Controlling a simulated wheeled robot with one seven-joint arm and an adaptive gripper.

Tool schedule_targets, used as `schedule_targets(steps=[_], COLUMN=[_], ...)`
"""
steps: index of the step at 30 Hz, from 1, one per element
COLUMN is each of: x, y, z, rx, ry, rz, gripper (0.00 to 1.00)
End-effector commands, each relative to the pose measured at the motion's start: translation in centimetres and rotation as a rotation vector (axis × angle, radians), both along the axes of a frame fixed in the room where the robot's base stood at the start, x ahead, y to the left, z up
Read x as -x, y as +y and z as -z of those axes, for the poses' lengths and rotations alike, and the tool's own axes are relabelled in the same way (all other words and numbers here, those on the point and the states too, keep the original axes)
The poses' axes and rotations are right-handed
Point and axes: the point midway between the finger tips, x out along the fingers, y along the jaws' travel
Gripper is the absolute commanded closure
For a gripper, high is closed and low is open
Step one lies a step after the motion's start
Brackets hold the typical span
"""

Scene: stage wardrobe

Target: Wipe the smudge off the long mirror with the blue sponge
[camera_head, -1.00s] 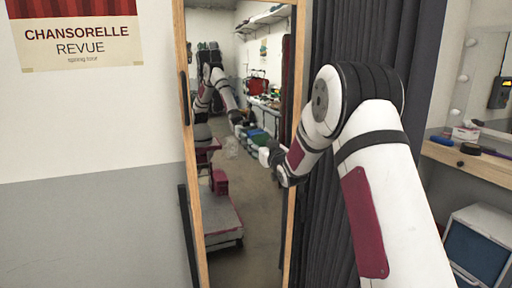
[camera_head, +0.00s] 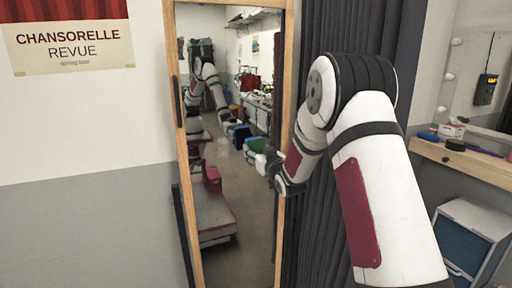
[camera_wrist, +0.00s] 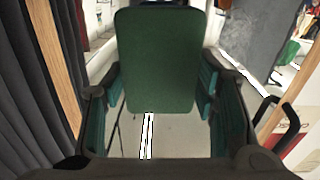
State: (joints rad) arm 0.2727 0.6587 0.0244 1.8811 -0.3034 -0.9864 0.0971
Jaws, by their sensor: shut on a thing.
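The long mirror (camera_head: 232,215) stands in a wooden frame, a little left of centre in the head view. A faint whitish smudge (camera_head: 222,149) shows on its glass; a pale hazy patch (camera_wrist: 256,24) also shows at upper right in the wrist view. My gripper (camera_head: 265,165) is in front of the mirror's right side, small and partly hidden by my arm. In the wrist view, it is shut on the sponge (camera_wrist: 155,60), which shows a dark green face between the teal-padded fingers. I cannot tell whether the sponge touches the glass.
A dark curtain (camera_head: 335,230) hangs right of the mirror. A dressing counter (camera_head: 465,160) with small items stands at far right, above a blue-fronted white box (camera_head: 470,240). A poster (camera_head: 72,40) is on the left wall. Crates and my arm appear reflected in the mirror.

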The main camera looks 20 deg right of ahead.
Motion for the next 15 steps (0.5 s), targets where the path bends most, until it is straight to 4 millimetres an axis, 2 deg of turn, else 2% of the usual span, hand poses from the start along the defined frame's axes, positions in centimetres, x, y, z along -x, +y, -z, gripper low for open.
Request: schedule_targets(steps=[15], x=[0.86], y=[-0.02], z=[-0.01], rx=[0.000], ry=[0.001], rz=[0.000], gripper=[0.69])
